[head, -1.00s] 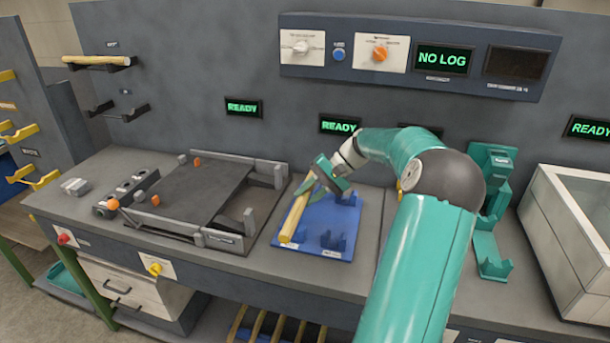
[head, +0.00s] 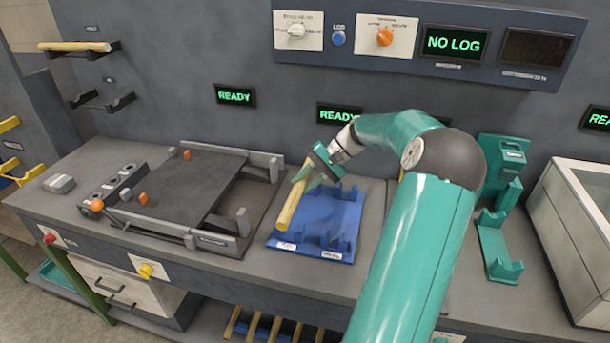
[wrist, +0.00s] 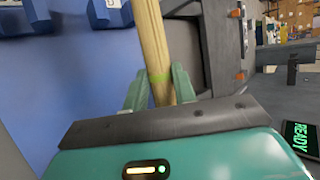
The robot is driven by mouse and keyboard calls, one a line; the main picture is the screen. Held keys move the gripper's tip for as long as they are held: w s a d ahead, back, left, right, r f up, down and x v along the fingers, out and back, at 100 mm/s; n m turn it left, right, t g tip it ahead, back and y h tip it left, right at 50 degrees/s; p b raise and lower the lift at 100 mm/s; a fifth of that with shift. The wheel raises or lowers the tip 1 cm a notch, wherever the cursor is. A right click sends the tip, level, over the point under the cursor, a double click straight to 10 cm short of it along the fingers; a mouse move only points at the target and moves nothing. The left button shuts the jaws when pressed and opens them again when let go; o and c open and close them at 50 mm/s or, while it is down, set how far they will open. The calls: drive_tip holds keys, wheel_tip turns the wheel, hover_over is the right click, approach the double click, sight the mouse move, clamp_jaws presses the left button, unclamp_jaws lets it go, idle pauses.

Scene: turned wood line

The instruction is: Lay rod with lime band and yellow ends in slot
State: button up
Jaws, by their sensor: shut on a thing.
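A pale wooden rod (head: 291,205) is held at the left edge of a blue tray (head: 312,246) with raised cradles. In the wrist view the rod (wrist: 151,35) runs away from me and shows a lime band (wrist: 159,77) between the fingers. My gripper (head: 308,177) is shut on the rod near its far end; in the wrist view its green fingers (wrist: 158,88) press on both sides. The rod looks a little above the tray, but I cannot tell the exact gap. The colour of its ends is not clear.
Left of the tray stands a grey fixture (head: 185,190) with raised brackets. A teal stand (head: 497,235) and a pale open box (head: 580,225) are at the right. Another rod (head: 75,46) rests on wall hooks. A panel above reads NO LOG (head: 454,43).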

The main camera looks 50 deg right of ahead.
drive_tip(key=shift+s+a+f, duration=0.1)
drive_tip(key=shift+a+f, duration=0.05)
drive_tip(key=shift+f, duration=2.15)
drive_tip(key=o, duration=1.1)
drive_tip(key=v, duration=1.3)
drive_tip(key=shift+s+d+r, duration=0.1)
drive_tip(key=shift+d+r, duration=0.15)
drive_tip(key=shift+d, duration=0.05)
drive_tip(key=shift+a, duration=0.1)
